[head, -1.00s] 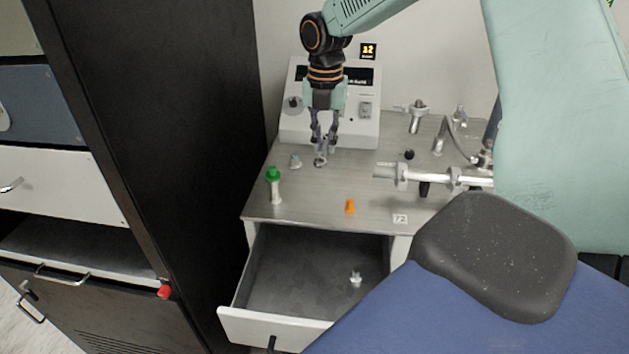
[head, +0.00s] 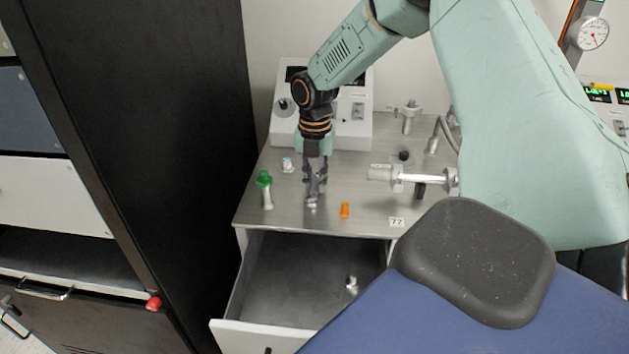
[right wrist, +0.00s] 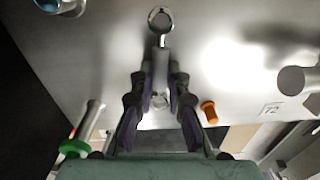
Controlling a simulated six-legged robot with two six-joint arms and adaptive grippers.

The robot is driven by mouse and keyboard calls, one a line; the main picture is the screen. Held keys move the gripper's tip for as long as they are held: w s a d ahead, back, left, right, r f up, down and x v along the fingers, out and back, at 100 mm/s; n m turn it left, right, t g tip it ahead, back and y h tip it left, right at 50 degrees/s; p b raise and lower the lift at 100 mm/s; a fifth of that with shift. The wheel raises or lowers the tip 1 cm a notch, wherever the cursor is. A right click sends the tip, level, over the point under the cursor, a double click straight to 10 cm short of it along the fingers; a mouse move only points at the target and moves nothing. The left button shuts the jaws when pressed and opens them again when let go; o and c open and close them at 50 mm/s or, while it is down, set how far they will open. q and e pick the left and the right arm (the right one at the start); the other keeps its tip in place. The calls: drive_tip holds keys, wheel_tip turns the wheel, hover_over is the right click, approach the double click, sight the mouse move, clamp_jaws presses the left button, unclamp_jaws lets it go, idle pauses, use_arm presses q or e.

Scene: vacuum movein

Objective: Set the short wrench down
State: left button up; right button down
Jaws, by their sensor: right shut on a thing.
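My right gripper (head: 313,194) points down over the front part of the metal worktop (head: 290,216), between a green-capped fitting and an orange piece. It is shut on the short wrench (right wrist: 161,62). In the right wrist view, the wrench's ring end sticks out beyond the fingers and its shank runs back between them. In the head view only a small bright part of the wrench (head: 312,204) shows at the fingertips. I cannot tell whether it touches the worktop. My left gripper is not in view.
A small white-and-blue part (head: 287,165) lies behind. A horizontal metal tube assembly (head: 420,179) is at right. Below, an open drawer (head: 285,285) holds a small metal fitting (head: 351,284).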

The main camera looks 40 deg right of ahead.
sight(315, 186)
drive_tip(key=shift+s+a+r, duration=0.1)
drive_tip(key=shift+s+r, duration=0.05)
drive_tip(key=shift+r, duration=0.05)
drive_tip(key=shift+f, duration=0.1)
drive_tip(key=c, duration=1.5)
unclamp_jaws()
drive_tip(key=shift+w+f, duration=0.2)
drive_tip(key=shift+f, duration=0.05)
drive_tip(key=shift+o, duration=0.9)
drive_tip(key=shift+s+r, duration=0.15)
drive_tip(key=shift+r, duration=0.1)
drive_tip(key=shift+r, duration=0.3)
wheel_tip(315, 186, up, 12)
drive_tip(key=p, duration=0.1)
drive_tip(key=shift+f, duration=0.2)
